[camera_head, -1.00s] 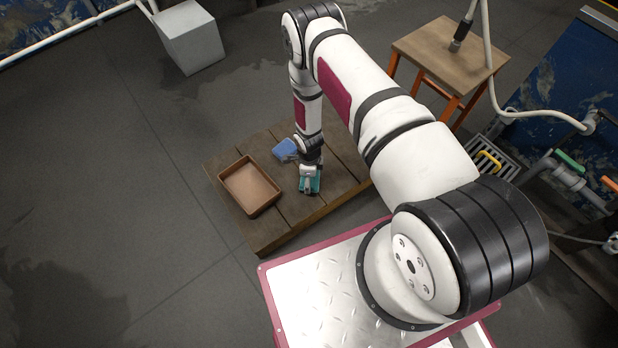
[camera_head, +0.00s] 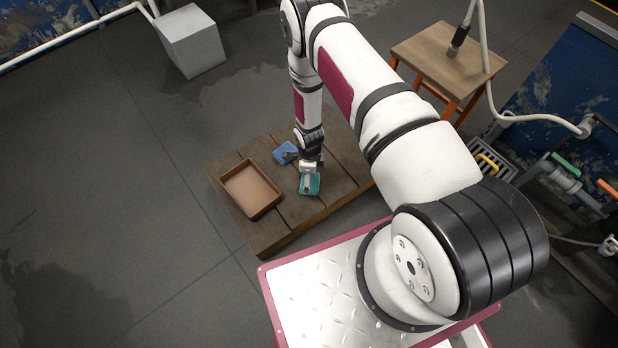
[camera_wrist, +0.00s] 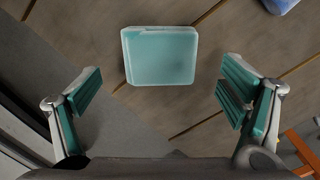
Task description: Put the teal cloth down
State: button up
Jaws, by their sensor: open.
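The teal cloth (camera_wrist: 160,55), a folded square pad, lies flat on the low wooden platform (camera_wrist: 90,30). In the head view the cloth (camera_head: 310,188) is on the platform to the right of the brown tray, partly hidden by my gripper. My gripper (camera_wrist: 158,95) is open and empty, its teal-padded fingers spread wide. The cloth is between and beyond the fingers in the wrist view, touching neither. In the head view my gripper (camera_head: 309,180) is above the cloth.
A brown tray (camera_head: 232,177) stands on the platform, left of the cloth. A blue cloth (camera_head: 284,150) lies behind my gripper. A wooden stool (camera_head: 425,48) with orange legs and a hose stands at the back right. A grey block (camera_head: 190,45) is at the back left.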

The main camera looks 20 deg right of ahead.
jog(key=w+r+n+p, duration=0.1)
jog(key=w+r+n, duration=0.1)
jog(key=r, duration=1.2)
jog(key=w+r+n+p, duration=0.1)
jog(key=w+r+n, duration=0.2)
jog(key=r, duration=1.1)
jog(key=s+r+n, duration=0.3)
jog(key=r, duration=0.7)
jog(key=s+r+n, duration=0.3)
jog(key=r, duration=0.7)
jog(key=s+r+n, duration=0.5)
jog(key=s+r, duration=0.8)
jog(key=s+r+n, duration=0.2)
jog(key=s+n, duration=0.1)
jog(key=s, duration=0.6)
jog(key=s+r+n, duration=0.2)
jog(key=s+n, duration=0.2)
jog(key=s, duration=0.5)
jog(key=shift+s+r, duration=0.15)
jog(key=shift+r, duration=0.05)
